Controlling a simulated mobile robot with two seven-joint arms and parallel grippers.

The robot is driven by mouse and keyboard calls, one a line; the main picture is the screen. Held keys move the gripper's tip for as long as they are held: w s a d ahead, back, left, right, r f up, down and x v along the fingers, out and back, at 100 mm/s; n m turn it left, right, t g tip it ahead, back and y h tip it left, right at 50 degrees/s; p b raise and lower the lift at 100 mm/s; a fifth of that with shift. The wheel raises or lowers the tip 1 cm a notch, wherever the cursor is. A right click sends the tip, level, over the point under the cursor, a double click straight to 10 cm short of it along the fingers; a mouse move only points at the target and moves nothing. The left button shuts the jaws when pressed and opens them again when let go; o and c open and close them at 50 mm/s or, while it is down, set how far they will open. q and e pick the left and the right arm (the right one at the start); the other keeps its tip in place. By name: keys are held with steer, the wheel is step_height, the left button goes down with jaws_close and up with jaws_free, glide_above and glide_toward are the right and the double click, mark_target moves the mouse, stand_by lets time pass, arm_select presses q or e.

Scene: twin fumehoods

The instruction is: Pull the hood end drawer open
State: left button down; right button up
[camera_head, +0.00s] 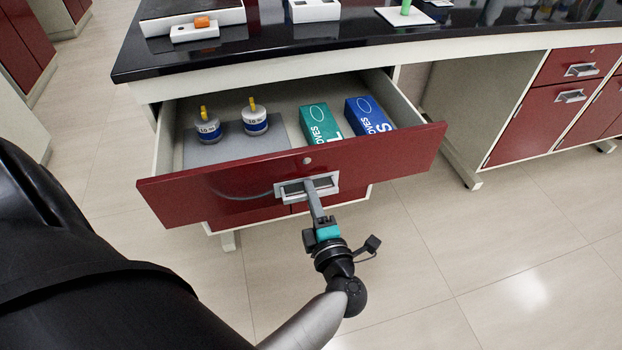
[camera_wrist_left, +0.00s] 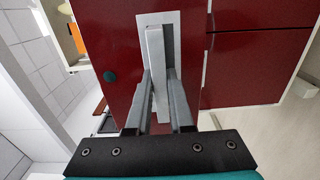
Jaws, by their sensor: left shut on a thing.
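The hood end drawer (camera_head: 235,193) has a dark red front and stands pulled well out from under the black bench top. The left wrist view shows both fingers (camera_wrist_left: 163,95) around the handle bar (camera_wrist_left: 156,60). My right gripper is not in view.
The black bench top (camera_head: 270,42) carries a white device with an orange part (camera_head: 196,29) and other small items. More red drawers and cabinets (camera_head: 545,115) stand at right, past an open knee space. The tiled floor (camera_head: 430,260) in front is clear.

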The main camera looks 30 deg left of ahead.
arm_select(q)
steer(key=shift+s+d, duration=0.4)
steer(key=shift+d, duration=0.2)
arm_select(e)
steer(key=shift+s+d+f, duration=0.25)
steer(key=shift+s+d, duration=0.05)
arm_select(q)
steer(key=c, duration=0.8)
jaws_free()
